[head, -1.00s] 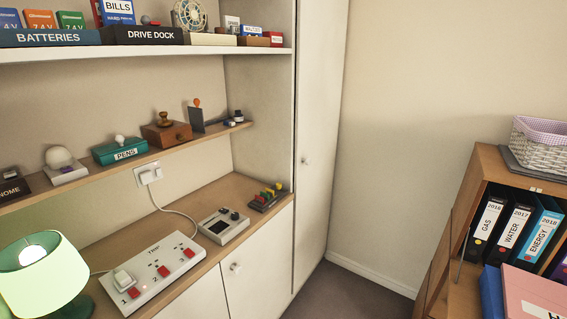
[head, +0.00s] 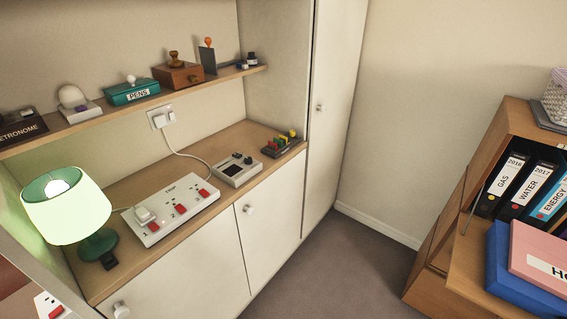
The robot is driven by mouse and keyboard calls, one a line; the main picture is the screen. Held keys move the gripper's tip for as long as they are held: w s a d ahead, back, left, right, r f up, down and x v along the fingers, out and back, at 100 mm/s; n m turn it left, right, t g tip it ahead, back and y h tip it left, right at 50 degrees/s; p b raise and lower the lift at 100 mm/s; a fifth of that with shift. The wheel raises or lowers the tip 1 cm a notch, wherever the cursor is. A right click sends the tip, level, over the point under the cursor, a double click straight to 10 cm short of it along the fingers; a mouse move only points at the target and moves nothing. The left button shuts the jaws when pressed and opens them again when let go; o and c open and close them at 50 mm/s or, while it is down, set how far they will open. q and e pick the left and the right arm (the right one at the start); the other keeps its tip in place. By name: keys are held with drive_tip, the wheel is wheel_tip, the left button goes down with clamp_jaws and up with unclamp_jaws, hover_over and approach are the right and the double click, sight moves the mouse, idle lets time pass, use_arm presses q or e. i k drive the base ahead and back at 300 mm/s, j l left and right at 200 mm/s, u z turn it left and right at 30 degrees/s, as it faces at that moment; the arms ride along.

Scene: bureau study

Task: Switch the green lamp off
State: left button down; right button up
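The green lamp (head: 68,206) stands at the left end of the wooden counter in the head view. Its pale green shade glows and the bulb inside looks lit. A small dark block (head: 109,260), perhaps a switch, lies at the foot of its green base. A white power strip (head: 172,209) with several red switches lies to the right of the lamp. A white plug sits in its socket 1, and a cable runs from the strip to a wall socket (head: 161,117). Neither of my grippers shows in the view.
A grey device (head: 237,170) and a rack with coloured pieces (head: 283,144) stand further right on the counter. A shelf above holds a teal pens box (head: 132,92) and a wooden box (head: 179,75). Binders (head: 507,187) fill a cabinet at right. Floor (head: 330,267) between is clear.

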sight(105, 257)
drive_tip(key=u, duration=1.65)
